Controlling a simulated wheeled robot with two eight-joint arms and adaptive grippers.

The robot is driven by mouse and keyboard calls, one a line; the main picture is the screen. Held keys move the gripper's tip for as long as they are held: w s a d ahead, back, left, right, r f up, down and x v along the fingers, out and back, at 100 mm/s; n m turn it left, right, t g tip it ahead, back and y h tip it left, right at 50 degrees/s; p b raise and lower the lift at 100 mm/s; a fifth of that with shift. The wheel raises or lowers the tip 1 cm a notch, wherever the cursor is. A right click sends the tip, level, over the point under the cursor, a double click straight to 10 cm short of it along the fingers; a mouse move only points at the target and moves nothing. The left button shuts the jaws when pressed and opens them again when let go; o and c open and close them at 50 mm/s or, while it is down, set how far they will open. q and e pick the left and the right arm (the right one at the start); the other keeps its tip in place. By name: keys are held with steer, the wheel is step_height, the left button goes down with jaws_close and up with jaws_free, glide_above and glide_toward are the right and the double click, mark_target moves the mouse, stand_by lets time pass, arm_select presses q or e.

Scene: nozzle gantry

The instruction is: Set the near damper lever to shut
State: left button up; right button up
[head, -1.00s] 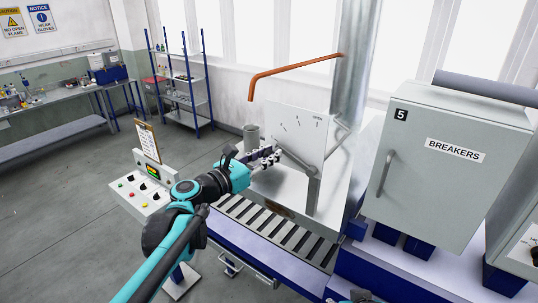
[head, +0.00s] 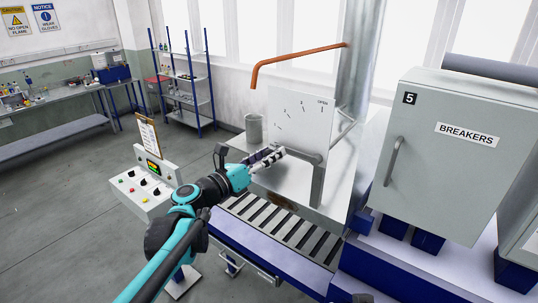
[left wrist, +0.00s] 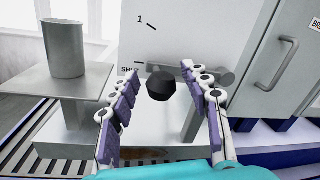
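The damper plate (head: 300,115) is a white upright panel with tick marks and the word OPEN at its upper right. In the left wrist view the plate (left wrist: 185,35) shows a 1 and the partly covered word SHUT. The damper lever (head: 306,155) is a grey bar on a post in front of the plate, lying nearly level. Its black knob (left wrist: 161,86) is just below right of the SHUT mark in the left wrist view. My left gripper (head: 275,155) is open, its fingers on either side of the knob with gaps visible. My right gripper is not in view.
A grey cup (head: 253,128) stands on a ledge left of the plate. An orange pipe (head: 295,55) passes above. The breaker cabinet (head: 450,150) is at the right. A control box with buttons (head: 145,188) stands left of my arm. A slatted grille (head: 275,228) lies below.

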arm_select(q)
steer(key=shift+s+a, duration=0.1)
steer(key=v, duration=1.1)
steer(key=shift+s+a, duration=0.3)
steer(key=shift+f, duration=0.15)
